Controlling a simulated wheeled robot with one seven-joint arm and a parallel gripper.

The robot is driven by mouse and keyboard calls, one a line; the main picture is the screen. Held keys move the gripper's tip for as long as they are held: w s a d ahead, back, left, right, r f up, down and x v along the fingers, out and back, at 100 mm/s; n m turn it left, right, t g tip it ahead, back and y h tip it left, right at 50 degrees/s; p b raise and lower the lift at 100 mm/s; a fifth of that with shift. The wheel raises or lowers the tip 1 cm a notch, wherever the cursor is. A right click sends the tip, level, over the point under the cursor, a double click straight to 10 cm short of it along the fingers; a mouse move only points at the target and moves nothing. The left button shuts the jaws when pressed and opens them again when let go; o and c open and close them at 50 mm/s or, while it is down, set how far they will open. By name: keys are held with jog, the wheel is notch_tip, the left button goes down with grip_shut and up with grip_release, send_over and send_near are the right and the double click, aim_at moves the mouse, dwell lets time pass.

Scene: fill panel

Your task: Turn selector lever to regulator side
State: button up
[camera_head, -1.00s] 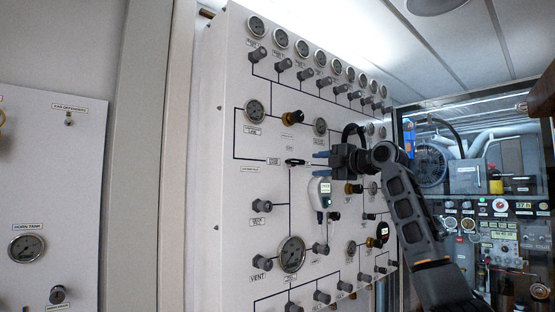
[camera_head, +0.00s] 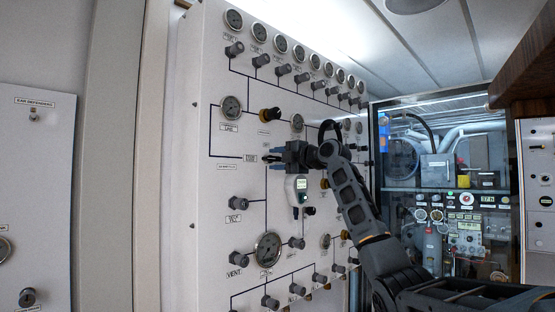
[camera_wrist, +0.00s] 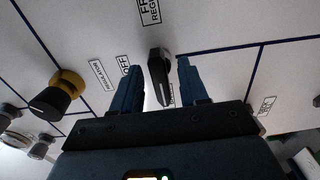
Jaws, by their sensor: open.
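The selector lever (camera_wrist: 160,66) is a dark handle with a grey rounded end, on the white panel (camera_wrist: 220,25). In the wrist view it lies between the two blue fingers of my gripper (camera_wrist: 158,72), with a visible gap on each side. An OFF label (camera_wrist: 125,66) and a REGULATOR label (camera_wrist: 102,74) sit to its left, and another label (camera_wrist: 149,11) is above it. In the head view my gripper (camera_head: 272,161) is open at the panel's middle left, and its fingers mostly hide the lever.
A black knob with a yellow base (camera_wrist: 58,94) is left of the lever in the wrist view. Gauges (camera_head: 267,249) and grey knobs (camera_head: 238,203) cover the panel.

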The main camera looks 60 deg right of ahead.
jog(key=shift+c, duration=0.2)
grip_shut()
